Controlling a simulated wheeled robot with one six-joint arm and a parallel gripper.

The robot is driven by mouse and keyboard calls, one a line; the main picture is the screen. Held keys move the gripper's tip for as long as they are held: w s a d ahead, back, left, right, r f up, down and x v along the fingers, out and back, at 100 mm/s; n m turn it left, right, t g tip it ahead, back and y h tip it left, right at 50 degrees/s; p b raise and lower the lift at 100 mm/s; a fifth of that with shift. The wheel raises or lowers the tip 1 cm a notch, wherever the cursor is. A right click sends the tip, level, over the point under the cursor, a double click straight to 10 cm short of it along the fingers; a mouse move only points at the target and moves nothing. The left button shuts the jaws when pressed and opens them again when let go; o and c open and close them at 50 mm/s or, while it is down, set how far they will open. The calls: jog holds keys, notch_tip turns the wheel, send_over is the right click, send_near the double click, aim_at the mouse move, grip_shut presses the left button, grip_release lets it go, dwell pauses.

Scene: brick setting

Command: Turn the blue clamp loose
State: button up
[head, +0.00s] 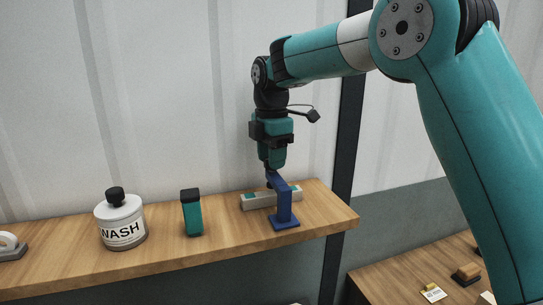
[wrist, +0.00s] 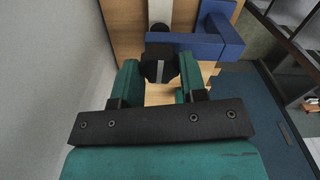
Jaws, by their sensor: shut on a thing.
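The blue clamp (head: 284,208) stands upright on the wooden shelf near its right end, with a flat base, a post and a top arm. In the wrist view its blue arm (wrist: 200,45) runs across the top right. A black knob (wrist: 160,65) with a pale mark sits at the arm's left end. My gripper (head: 270,170) points down over that end, and in the wrist view its teal fingers (wrist: 160,75) are shut on the knob from both sides. A pale bar with teal patches (head: 257,201) lies under the clamp's arm. The fingers partly hide the knob in the head view.
On the shelf (head: 165,255), a teal block with a black top (head: 192,213) and a white WASH bottle (head: 121,222) stand to the left. A grey-and-white item (head: 10,248) is at the far left. A dark post (head: 343,140) rises behind the shelf's right end.

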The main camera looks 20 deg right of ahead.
jog(key=o, duration=0.9)
jog(key=shift+o, duration=0.2)
notch_tip(320, 180, up, 17)
jog(key=shift+r, duration=0.2)
jog(key=s+a+f+m+y+b, duration=0.2)
jog(key=s+f+m+b, duration=0.4)
jog(key=s+f, duration=1)
jog(key=s+a+f+m+y+b, duration=0.2)
jog(key=s+f+m+b, duration=0.4)
jog(key=s+f, duration=1.1)
jog(key=shift+a+m+b, duration=0.2)
jog(key=shift+m+b, duration=0.1)
jog(key=shift+m, duration=0.3)
